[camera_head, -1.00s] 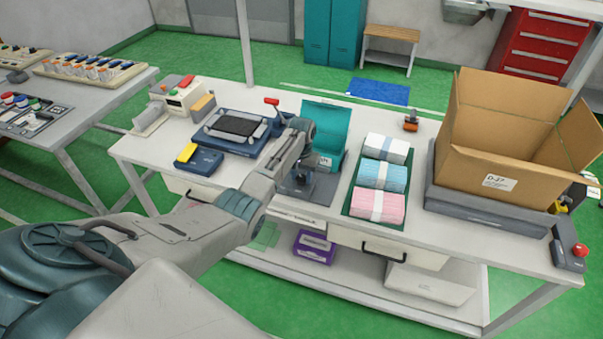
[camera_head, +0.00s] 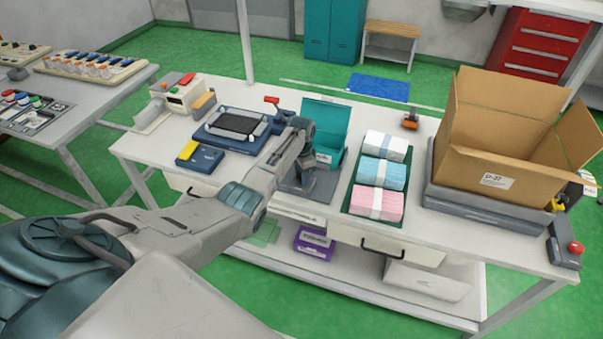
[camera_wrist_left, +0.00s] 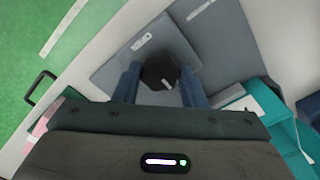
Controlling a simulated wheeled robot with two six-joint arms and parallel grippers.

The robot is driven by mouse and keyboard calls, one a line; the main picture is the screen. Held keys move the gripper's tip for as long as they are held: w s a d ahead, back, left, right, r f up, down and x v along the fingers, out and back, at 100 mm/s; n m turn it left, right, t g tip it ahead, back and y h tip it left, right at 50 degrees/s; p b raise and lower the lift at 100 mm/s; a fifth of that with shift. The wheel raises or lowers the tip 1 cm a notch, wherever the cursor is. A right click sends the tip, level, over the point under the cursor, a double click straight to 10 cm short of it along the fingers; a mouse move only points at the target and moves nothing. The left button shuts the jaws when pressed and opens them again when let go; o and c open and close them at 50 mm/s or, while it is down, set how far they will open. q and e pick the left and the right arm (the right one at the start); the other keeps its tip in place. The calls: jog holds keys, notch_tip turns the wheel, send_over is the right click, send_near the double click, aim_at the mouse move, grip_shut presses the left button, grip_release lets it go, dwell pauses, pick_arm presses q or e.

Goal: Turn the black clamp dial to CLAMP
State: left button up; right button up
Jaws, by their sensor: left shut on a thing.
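The black dial (camera_wrist_left: 159,72) shows in the left wrist view as a dark, faceted knob on a grey plate (camera_wrist_left: 112,62). My left gripper (camera_wrist_left: 159,84) has its two blue fingers on either side of the dial and is shut on it. A small label (camera_wrist_left: 142,41) lies on the plate just beyond the dial; its text is too small to read. In the head view my left gripper (camera_head: 300,172) points down at the grey fixture base (camera_head: 325,188), and my arm hides the dial. My right gripper is out of view.
A teal open box (camera_head: 325,118) stands right behind the gripper. A tray of mask stacks (camera_head: 375,195) is to its right, then a large cardboard box (camera_head: 500,150). A blue fixture with a dark mesh pad (camera_head: 238,125) and a small blue-yellow device (camera_head: 200,157) are to the left.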

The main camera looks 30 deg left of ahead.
pick_arm(q)
jog(key=shift+w+r, duration=0.1)
dwell(0.5)
jog(key=o, duration=1)
notch_tip(320, 180, up, 11)
jog(key=shift+f+b, duration=0.15)
jog(key=shift+b, duration=1.1)
